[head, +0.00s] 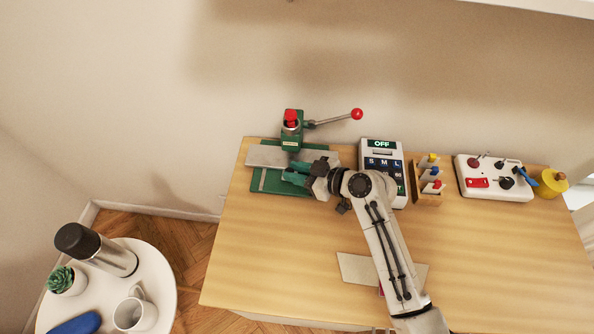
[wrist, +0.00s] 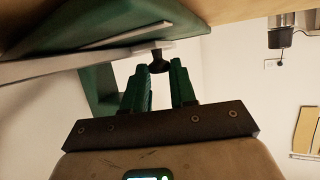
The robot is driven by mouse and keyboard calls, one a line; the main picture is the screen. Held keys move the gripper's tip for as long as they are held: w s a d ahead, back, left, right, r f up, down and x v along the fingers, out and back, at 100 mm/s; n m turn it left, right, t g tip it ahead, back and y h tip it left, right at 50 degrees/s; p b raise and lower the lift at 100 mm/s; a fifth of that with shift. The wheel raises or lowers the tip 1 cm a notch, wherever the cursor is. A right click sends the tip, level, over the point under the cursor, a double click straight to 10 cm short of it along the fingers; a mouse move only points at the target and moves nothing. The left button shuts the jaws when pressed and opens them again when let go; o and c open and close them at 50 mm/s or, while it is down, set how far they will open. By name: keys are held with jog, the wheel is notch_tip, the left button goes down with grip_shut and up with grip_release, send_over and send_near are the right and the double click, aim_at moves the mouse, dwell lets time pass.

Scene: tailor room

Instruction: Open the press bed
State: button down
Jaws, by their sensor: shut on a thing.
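The press (head: 291,135) is green, with a red knob on top, and stands at the left back of the wooden table. Its pale grey bed plate (head: 263,155) lies low over a green base (head: 265,182). In the wrist view the plate (wrist: 70,65) runs in from the left, with a dark knob (wrist: 158,62) at its edge. My gripper (head: 288,173) is at the plate's front side. In the wrist view its green fingers (wrist: 161,70) are on either side of the knob, shut on it. My gripper hides part of the press front in the head view.
A lever with a red ball (head: 357,114) sticks out right of the press. A white "OFF" panel (head: 382,144), a small wooden rack (head: 428,198), a white control box (head: 493,190) and a yellow pot (head: 551,186) stand to the right. A card (head: 355,268) lies in front.

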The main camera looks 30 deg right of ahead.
jog(key=s+a, duration=0.2)
jog(key=s, duration=0.1)
jog(key=s+a, duration=0.1)
jog(key=s, duration=0.1)
jog(key=shift+s+a, duration=0.2)
jog(key=shift+a, duration=0.2)
jog(key=c, duration=1)
grip_release()
jog(key=shift+o, duration=0.2)
jog(key=b+v, duration=0.2)
jog(key=v, duration=0.8)
jog(key=shift+s+d, duration=0.2)
jog(key=shift+s, duration=0.15)
jog(key=shift+r, duration=0.1)
